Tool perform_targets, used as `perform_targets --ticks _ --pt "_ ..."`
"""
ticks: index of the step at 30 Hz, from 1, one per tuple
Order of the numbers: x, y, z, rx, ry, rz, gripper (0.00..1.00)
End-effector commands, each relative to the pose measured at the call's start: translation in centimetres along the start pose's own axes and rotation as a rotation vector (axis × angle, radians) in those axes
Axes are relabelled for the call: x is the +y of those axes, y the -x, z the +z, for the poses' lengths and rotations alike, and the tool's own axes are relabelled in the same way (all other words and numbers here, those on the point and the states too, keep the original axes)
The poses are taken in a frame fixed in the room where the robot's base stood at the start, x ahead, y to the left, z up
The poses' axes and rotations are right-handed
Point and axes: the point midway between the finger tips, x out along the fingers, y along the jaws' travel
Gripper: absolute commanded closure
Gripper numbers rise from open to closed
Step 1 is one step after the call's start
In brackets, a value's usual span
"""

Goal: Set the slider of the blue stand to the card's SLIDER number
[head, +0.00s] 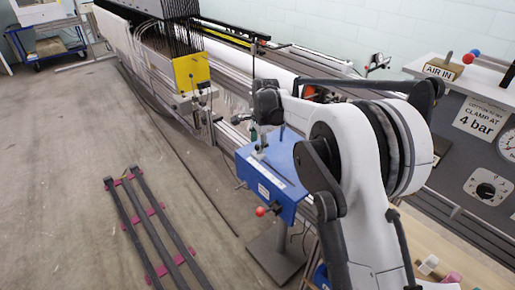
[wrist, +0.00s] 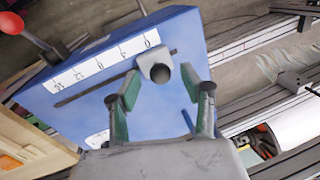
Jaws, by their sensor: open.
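The blue stand (head: 272,175) is in the middle of the head view, partly hidden by my arm. In the wrist view the blue stand (wrist: 185,35) fills the middle. A white scale strip (wrist: 100,62) runs beside a dark slot, with marks that seem to run from 0 to 16. The slider (wrist: 158,70), a grey block with a dark round knob, sits at the end of the slot near the 0. My gripper (wrist: 161,77) is open, with a green-padded finger on each side of the slider; contact cannot be told. A card's SLIDER number is not readable.
A red-knobbed lever (wrist: 38,38) sticks out at the stand's side; its red ball (head: 261,211) shows in the head view. At right is a grey panel with a "4 bar" sign (head: 482,119) and a dial (head: 487,187). A dark rack (head: 150,226) lies on the floor.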

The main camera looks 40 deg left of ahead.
Motion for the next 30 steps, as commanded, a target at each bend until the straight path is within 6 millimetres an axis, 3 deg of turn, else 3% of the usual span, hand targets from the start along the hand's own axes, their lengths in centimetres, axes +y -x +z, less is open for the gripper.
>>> perform_targets --ticks 6,17,27,30 --pt "0.0 -2.2 0.0 0.0 0.0 0.0 0.58" --pt "0.0 -2.7 0.0 0.0 0.0 0.0 0.58" --pt "0.0 -2.7 0.0 0.0 0.0 0.0 1.0" --pt "0.0 -2.7 0.0 0.0 0.0 0.0 1.0"
